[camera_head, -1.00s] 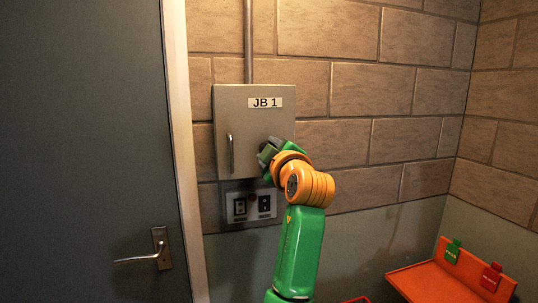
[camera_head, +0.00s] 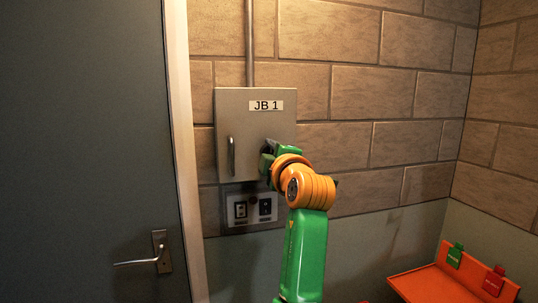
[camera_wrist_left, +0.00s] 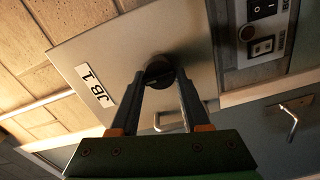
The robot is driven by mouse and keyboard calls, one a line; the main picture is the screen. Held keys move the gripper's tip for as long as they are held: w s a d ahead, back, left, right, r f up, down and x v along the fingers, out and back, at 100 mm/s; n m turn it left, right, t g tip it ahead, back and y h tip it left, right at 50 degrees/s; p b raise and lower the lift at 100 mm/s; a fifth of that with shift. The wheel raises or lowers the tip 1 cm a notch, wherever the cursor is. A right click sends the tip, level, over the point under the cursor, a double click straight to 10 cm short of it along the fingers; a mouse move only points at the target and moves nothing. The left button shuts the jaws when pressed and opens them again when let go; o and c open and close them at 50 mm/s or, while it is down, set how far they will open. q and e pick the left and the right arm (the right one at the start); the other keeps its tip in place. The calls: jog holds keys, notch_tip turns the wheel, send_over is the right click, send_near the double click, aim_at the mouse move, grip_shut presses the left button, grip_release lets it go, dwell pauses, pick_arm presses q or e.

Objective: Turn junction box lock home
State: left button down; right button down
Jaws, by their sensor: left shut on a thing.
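The junction box (camera_head: 235,110) is a grey metal cabinet on the wall, labelled JB 1, with its door shut and a vertical handle (camera_head: 231,156) on the left of the door. It also fills the middle of the left wrist view (camera_wrist_left: 110,48). My left gripper (camera_head: 268,150) is at the right side of the door. In the left wrist view its two fingers are shut on a round dark lock knob (camera_wrist_left: 158,70) on the door face. The gripper hides most of the knob in the head view. My right gripper is not in view.
A switch panel (camera_head: 251,207) is on the wall just below the box. A dark door with a lever handle (camera_head: 150,260) stands at left. An orange shelf (camera_head: 425,284) with a green tag (camera_head: 455,256) and a red tag (camera_head: 493,280) is at lower right.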

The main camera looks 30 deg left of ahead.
pick_arm(q)
jog(key=shift+r, duration=0.15)
jog(key=c, duration=0.7)
grip_release()
jog(key=o, duration=0.3)
jog(key=shift+w, duration=0.2)
jog(key=b+v, duration=0.3)
jog(key=v, duration=0.4)
jog(key=shift+b, duration=0.35)
jog(key=shift+a, duration=0.1)
